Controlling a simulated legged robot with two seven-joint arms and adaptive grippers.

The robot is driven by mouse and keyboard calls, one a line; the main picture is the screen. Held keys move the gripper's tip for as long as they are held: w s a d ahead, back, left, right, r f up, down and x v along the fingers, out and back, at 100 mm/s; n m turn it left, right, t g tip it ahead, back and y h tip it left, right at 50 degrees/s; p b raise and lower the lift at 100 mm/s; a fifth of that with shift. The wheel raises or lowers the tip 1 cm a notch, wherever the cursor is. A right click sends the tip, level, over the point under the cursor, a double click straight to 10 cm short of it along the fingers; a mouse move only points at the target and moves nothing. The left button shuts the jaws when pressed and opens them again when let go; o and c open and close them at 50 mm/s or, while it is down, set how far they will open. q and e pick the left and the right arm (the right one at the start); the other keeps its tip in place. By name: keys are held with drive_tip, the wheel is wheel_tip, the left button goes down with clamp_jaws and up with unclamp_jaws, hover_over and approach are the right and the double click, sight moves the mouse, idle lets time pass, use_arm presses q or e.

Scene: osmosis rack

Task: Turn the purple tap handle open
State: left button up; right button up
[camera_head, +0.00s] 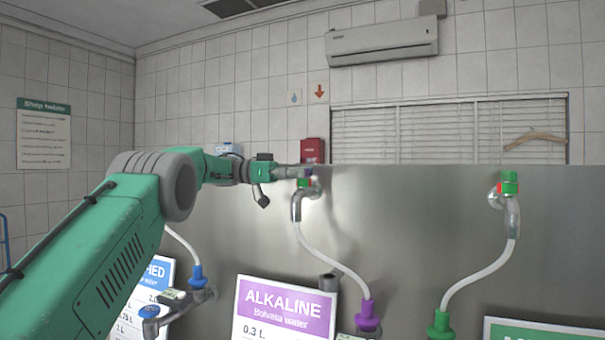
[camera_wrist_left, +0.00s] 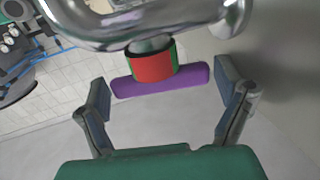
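The purple tap handle (camera_wrist_left: 160,80) is a short bar across the end of a red and green collar (camera_wrist_left: 152,66) on a chrome pipe. In the left wrist view it lies between the two fingers of my left gripper (camera_wrist_left: 162,84), with a visible gap on each side. The gripper is open and holds nothing. In the head view, my left gripper (camera_head: 300,172) is at the top of the middle chrome tap (camera_head: 297,205) and largely hides the handle. My right gripper is in neither view.
A steel panel (camera_head: 420,220) stands behind the taps. A white hose (camera_head: 335,262) runs from the middle tap to a purple fitting (camera_head: 367,318) beside the ALKALINE sign (camera_head: 283,310). Another tap with a green handle (camera_head: 510,183) is at the right, with clear space between.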

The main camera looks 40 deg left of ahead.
use_arm(q)
drive_tip(key=shift+w, duration=0.15)
drive_tip(key=shift+a, duration=0.15)
drive_tip(key=shift+s+a, duration=0.25)
drive_tip(key=v, duration=0.7)
drive_tip(key=shift+a, duration=0.3)
drive_tip(key=shift+w+d, duration=0.1)
